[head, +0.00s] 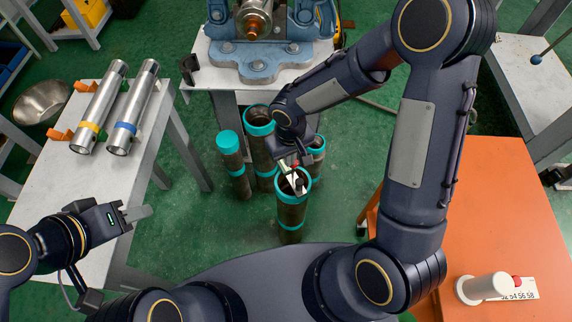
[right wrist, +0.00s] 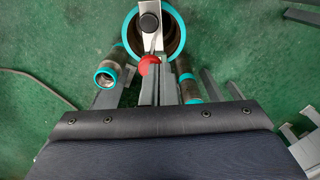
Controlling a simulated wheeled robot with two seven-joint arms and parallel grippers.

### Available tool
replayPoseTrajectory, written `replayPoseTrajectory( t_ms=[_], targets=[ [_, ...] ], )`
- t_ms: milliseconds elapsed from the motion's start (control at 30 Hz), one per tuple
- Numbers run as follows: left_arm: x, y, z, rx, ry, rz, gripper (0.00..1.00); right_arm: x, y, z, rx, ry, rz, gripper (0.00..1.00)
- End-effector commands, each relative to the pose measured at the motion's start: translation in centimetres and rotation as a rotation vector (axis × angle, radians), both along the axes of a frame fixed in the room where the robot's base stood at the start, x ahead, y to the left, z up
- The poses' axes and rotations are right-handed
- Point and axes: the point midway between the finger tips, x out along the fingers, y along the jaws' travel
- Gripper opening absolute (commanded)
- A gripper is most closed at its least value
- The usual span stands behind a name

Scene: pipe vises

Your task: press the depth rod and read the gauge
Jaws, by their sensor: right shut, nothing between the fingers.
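A pipe (head: 291,215) with teal bands stands upright on the floor in front of my base. A pale metal strip (right wrist: 149,38) with a black knob (right wrist: 149,21) lies across its open teal rim (right wrist: 182,30). A red ball (right wrist: 150,64) sits at the near end of the strip. My right gripper (right wrist: 150,92) is shut and empty, its tips close to the red ball; I cannot tell whether they touch. It also shows in the head view (head: 290,163), above the pipe's mouth.
Several other teal-capped pipes (head: 232,165) stand close behind. Two silver tubes (head: 134,105) lie on the left table (head: 50,190). A blue vise (head: 262,60) stands at the back. A white cylinder (head: 480,289) and a numbered strip (head: 522,288) lie on the orange table (head: 500,210).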

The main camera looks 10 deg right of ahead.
Motion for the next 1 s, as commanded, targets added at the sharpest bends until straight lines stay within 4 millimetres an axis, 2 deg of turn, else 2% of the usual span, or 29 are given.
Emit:
replayPoseTrajectory(
  t_ms=[1000],
  targets=[
    [0.0, 0.0, -3.2, 0.000, 0.000, 0.000, 0.36, 0.0, 0.0, -3.3, 0.001, 0.000, 0.000, 0.00]
  ],
)
